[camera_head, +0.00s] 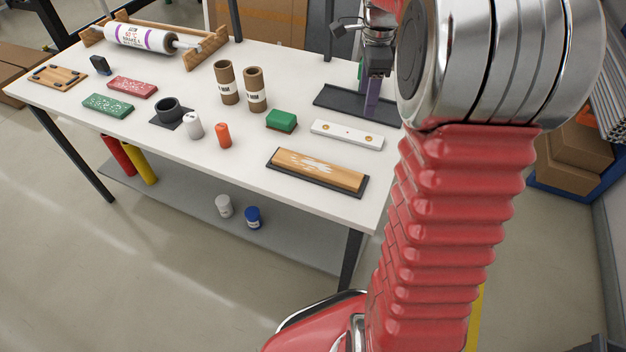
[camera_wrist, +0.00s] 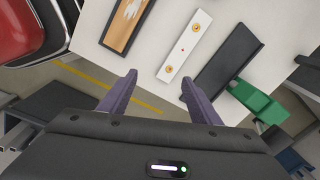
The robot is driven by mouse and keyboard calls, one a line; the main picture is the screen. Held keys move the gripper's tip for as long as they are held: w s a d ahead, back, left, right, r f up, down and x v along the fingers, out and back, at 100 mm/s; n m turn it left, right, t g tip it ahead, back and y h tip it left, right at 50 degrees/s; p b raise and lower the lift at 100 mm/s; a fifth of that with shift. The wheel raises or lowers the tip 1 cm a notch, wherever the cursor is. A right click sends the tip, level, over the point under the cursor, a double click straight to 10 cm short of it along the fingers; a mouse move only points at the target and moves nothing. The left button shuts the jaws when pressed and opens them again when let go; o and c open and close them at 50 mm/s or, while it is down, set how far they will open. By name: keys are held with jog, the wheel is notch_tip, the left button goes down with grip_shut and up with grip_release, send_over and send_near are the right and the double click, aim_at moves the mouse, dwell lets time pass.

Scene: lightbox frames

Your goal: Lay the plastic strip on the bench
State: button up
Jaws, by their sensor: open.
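A white strip (camera_head: 347,134) with two brass-coloured round fittings and a small red dot lies flat on the white bench (camera_head: 190,75), between the wooden block and a dark flat tray. I take it for the plastic strip. It also shows in the wrist view (camera_wrist: 190,40), its near end close to the bench edge. My gripper (camera_wrist: 158,82) is open and empty, with its purple fingers apart. In the wrist view the strip's near end appears between and beyond the fingertips.
A wooden block on a dark base (camera_head: 318,171) lies left of the strip in the wrist view, and the dark tray (camera_wrist: 228,60) lies to its right. A green object (camera_wrist: 258,100) is beside the tray. A green block (camera_head: 281,120) and two cardboard tubes (camera_head: 226,82) stand nearby.

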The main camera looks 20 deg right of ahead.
jog(key=s+a+r+n+t, duration=0.2)
jog(key=s+a+n+t, duration=0.2)
jog(key=s+a+n, duration=1.7)
jog(key=a+n, duration=0.1)
jog(key=a, duration=0.2)
jog(key=shift+s+n+t, duration=0.15)
jog(key=shift+n+t, duration=0.15)
jog(key=shift+t, duration=0.1)
dwell(0.5)
